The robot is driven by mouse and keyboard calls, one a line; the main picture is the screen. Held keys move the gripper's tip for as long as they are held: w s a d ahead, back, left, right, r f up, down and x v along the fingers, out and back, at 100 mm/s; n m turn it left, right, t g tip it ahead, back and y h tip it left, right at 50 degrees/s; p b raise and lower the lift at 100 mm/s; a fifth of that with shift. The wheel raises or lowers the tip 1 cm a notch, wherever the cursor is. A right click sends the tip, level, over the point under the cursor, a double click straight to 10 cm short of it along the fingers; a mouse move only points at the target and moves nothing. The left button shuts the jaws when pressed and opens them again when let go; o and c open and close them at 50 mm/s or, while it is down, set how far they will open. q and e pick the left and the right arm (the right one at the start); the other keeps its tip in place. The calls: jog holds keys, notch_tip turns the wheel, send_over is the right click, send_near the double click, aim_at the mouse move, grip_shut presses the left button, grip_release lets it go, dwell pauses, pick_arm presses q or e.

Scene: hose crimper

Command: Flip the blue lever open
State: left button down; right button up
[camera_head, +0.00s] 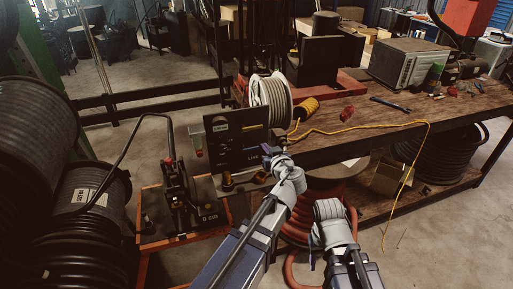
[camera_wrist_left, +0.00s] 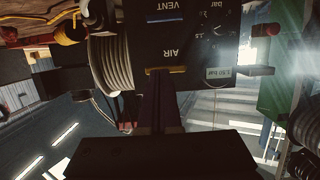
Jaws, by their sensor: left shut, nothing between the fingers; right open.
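A black valve panel (camera_head: 222,150) stands at the bench's left end, with printed labels and a small green readout. In the left wrist view, where the panel (camera_wrist_left: 200,50) appears upside down, a thin blue bar (camera_wrist_left: 165,20) lies by the word VENT. A yellow bar (camera_wrist_left: 167,71) lies by the word AIR. My left gripper (camera_head: 268,154) is in front of the panel's right part. In its wrist view its fingers (camera_wrist_left: 158,78) are shut and empty, their tips close to the yellow bar; contact cannot be told. My right wrist shows lower right; its gripper is hidden.
A grey hose reel (camera_head: 270,98) stands right behind the panel. The wooden bench (camera_head: 390,125) holds a yellow cable (camera_head: 365,128), a wrench and a grey box (camera_head: 408,62). A lever tool (camera_head: 180,200) in an orange frame and large hose reels (camera_head: 35,130) are at left.

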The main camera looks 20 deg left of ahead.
pick_arm(q)
jog(key=w+a+f+b, duration=0.5)
jog(key=w+f+b, duration=0.1)
jog(key=w, duration=0.2)
jog(key=shift+a+f, duration=0.2)
jog(key=shift+f, duration=0.05)
